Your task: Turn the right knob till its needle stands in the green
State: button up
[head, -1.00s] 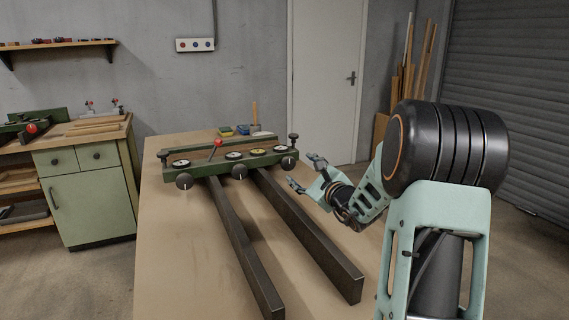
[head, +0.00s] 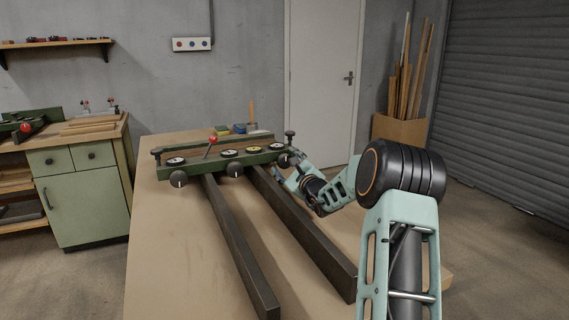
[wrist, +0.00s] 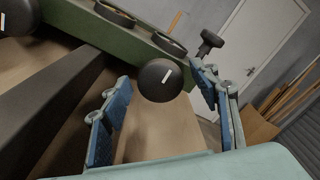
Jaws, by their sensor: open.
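The right knob (head: 284,160) is a round black knob on the front of the green press (head: 205,172). In the wrist view the right knob (wrist: 160,82) shows a white pointer line tilted to the upper right. My gripper (head: 279,174) is open just in front of it, partly hidden by the arm in the head view. In the wrist view its blue-padded fingers stand on both sides of the knob; contact cannot be made out. Round dials (wrist: 169,43) sit on top of the press; their needles are not readable here.
The middle knob (head: 236,170) and left knob (head: 179,179) sit along the same front. A black clamp screw (wrist: 209,42) rises close to my right finger. Two dark beams (head: 312,238) run forward from the press. A red-tipped lever (head: 212,140) stands on top.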

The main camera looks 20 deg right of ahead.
jog(key=shift+w, duration=0.6)
jog(key=shift+c, duration=0.5)
jog(key=c, duration=1.1)
